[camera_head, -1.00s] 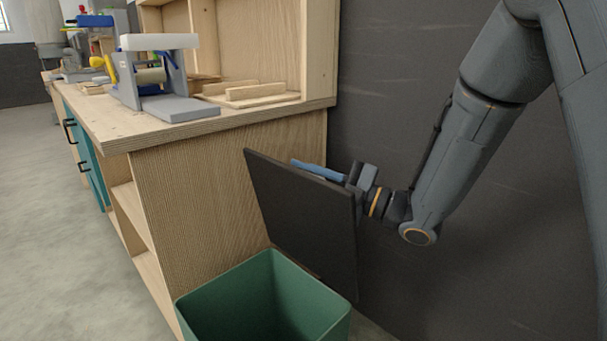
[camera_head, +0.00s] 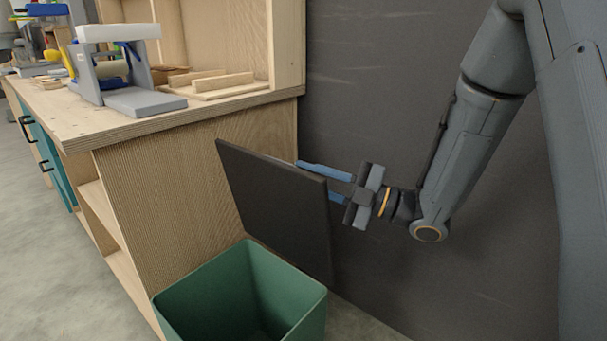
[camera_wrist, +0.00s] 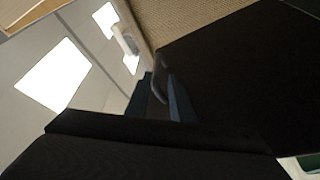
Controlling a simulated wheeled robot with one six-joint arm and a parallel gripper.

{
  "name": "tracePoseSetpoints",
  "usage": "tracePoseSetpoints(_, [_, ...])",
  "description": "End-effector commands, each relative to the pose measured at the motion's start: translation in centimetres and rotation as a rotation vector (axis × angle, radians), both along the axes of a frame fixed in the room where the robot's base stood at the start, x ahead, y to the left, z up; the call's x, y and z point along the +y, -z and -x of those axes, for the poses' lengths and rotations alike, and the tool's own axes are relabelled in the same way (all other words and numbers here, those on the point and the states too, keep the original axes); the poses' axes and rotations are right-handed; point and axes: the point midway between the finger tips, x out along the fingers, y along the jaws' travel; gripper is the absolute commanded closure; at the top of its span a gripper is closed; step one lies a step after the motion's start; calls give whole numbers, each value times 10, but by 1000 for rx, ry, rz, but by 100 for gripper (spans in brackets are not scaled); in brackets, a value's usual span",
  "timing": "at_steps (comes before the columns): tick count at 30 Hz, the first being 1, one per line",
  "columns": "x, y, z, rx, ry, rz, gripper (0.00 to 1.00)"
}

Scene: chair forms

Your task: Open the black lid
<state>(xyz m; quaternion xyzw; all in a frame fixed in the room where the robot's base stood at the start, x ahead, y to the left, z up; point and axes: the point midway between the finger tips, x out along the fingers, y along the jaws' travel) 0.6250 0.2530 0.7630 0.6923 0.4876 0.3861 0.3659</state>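The black lid (camera_head: 272,205) stands steeply upright at the back of the green bin (camera_head: 190,297), and the bin's mouth is uncovered. In the wrist view the lid (camera_wrist: 235,80) is a large dark panel filling the right side. My gripper (camera_head: 326,184) is behind the lid, on its right in the head view. Its two blue fingers are spread apart with a gap between them. The lid hides part of the fingers, so I cannot tell whether they touch it.
A wooden workbench (camera_head: 190,165) stands left of the bin, with a grey device (camera_head: 115,75) and wood pieces (camera_head: 220,84) on top. A dark wall (camera_head: 390,70) is close behind the lid and my arm. Open floor (camera_head: 60,265) lies at the left.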

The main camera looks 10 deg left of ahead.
Motion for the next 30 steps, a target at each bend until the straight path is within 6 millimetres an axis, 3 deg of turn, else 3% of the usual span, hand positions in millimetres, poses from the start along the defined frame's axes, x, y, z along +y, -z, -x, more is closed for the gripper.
tracePoseSetpoints(30, [-54,9,12,0,1,0,82])
